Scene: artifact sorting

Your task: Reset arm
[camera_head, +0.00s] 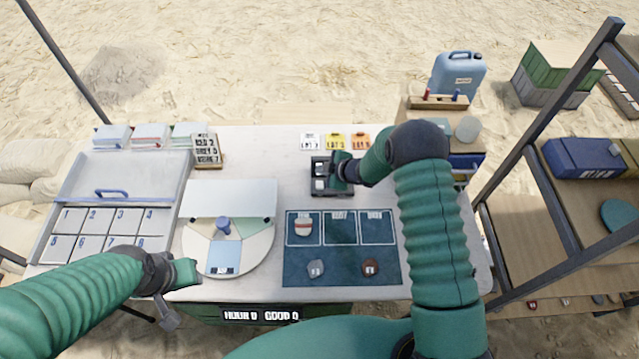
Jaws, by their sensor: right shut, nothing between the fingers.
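My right gripper (342,170) is shut and empty, at the small black tray (333,191) in the middle of the table; part of the tray is hidden behind it. Small pale pieces show in the tray. My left gripper (180,287) is low at the table's front left edge, near the round sectored disc (250,250); its fingers are too unclear to tell open from shut. The dark teal mat (342,268) holds a pale banded artifact (303,228) in its left upper cell, with a grey piece (316,268) and a brown piece (370,267) below.
A numbered compartment case (165,165) fills the table's left side. White, yellow and orange cards (335,142) lie at the back. A small sign (207,150) stands at the back left. A blue jerrycan (458,75) and dark shelf frame (545,165) are at the right.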

